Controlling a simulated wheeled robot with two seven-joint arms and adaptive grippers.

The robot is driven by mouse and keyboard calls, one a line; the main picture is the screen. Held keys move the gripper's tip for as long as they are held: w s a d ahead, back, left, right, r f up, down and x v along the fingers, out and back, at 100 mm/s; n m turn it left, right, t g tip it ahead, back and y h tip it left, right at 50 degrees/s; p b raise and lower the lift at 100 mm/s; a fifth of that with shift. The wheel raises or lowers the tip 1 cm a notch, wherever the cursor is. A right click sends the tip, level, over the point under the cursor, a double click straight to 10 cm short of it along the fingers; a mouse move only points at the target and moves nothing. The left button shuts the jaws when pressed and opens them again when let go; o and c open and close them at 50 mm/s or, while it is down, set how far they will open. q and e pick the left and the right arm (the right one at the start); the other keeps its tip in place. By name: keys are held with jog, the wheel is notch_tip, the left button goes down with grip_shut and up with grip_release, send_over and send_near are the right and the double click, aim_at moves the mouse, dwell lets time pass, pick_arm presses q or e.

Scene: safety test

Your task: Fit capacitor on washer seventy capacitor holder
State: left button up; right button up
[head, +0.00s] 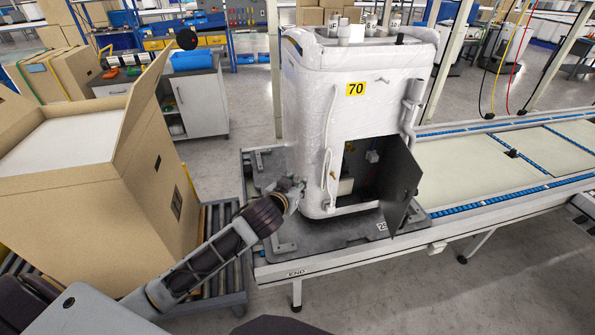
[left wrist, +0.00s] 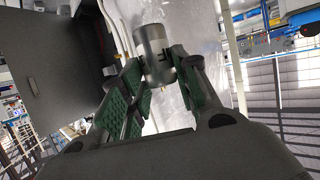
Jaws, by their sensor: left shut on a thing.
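The washer (head: 350,120), wrapped in clear film and labelled 70, stands upright on a dark pallet plate (head: 300,245) at the conveyor's end. Its dark door (head: 401,180) hangs open at the lower right, showing a dark inside. My left gripper (head: 290,187) is beside the washer's lower left side. In the left wrist view, it (left wrist: 157,75) is shut on the capacitor (left wrist: 154,48), a grey cylinder with dark marks and a small pin at one end. The washer's film-covered wall (left wrist: 178,108) is behind it. I cannot make out the capacitor holder. My right gripper is not in view.
A large open cardboard box (head: 95,180) stands on a roller stand at the left, near my left arm. The conveyor (head: 510,155) runs off to the right. White hoses (head: 328,150) run down the washer's front. Floor is clear in front of the conveyor.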

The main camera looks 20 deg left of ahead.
pick_arm(q)
jog(key=s+f, duration=0.3)
jog(key=f, duration=0.2)
jog(key=shift+f, duration=0.25)
jog(key=shift+s+a, duration=0.1)
